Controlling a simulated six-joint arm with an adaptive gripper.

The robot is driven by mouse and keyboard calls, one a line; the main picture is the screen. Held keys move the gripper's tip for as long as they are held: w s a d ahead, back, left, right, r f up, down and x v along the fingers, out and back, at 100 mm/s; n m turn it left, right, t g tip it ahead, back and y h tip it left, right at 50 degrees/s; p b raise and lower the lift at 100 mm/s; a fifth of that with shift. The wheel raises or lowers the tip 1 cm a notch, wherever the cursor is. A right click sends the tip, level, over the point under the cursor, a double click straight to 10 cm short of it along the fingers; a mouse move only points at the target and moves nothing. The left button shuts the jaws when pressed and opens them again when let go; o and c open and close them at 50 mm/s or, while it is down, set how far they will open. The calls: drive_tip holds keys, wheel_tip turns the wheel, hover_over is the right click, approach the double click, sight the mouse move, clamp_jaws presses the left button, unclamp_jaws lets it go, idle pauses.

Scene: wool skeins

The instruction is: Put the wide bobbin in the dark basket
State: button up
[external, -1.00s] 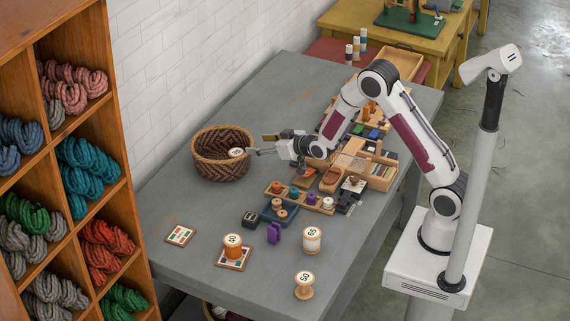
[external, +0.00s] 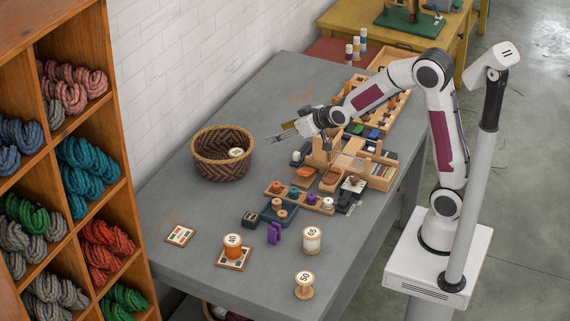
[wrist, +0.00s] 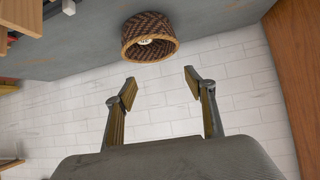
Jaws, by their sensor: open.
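The dark woven basket (external: 222,165) stands on the grey table near the white wall, and it also shows in the wrist view (wrist: 150,28). A bobbin with a pale, marked top (external: 236,153) lies inside it against the right part; it shows in the wrist view too (wrist: 146,41). My gripper (external: 275,134) is open and empty, up and to the right of the basket and apart from it. Its two spread fingers show in the wrist view (wrist: 160,82) with nothing between them. An orange-wound bobbin (external: 233,246), a white-wound bobbin (external: 312,239) and a bare wooden bobbin (external: 304,285) stand upright on the table.
Wooden organisers (external: 365,160) with small items lie right of the basket, below my arm. A tray of small spools (external: 300,196), a dark box (external: 250,218) and a purple item (external: 274,232) lie in front. Wool shelves (external: 90,200) stand at left. The table's back is mostly clear.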

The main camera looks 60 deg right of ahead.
drive_tip(key=s+a+r+g, duration=0.1)
drive_tip(key=s+r, duration=0.1)
drive_tip(key=s, duration=1)
drive_tip(key=s+a+r+g, duration=0.2)
drive_tip(key=s, duration=1)
drive_tip(key=s+a+r+n+g+y, duration=0.1)
drive_tip(key=s+a+g, duration=0.1)
drive_tip(key=s, duration=0.9)
drive_tip(key=shift+s+a+r, duration=0.2)
drive_tip(key=shift+s+r, duration=0.2)
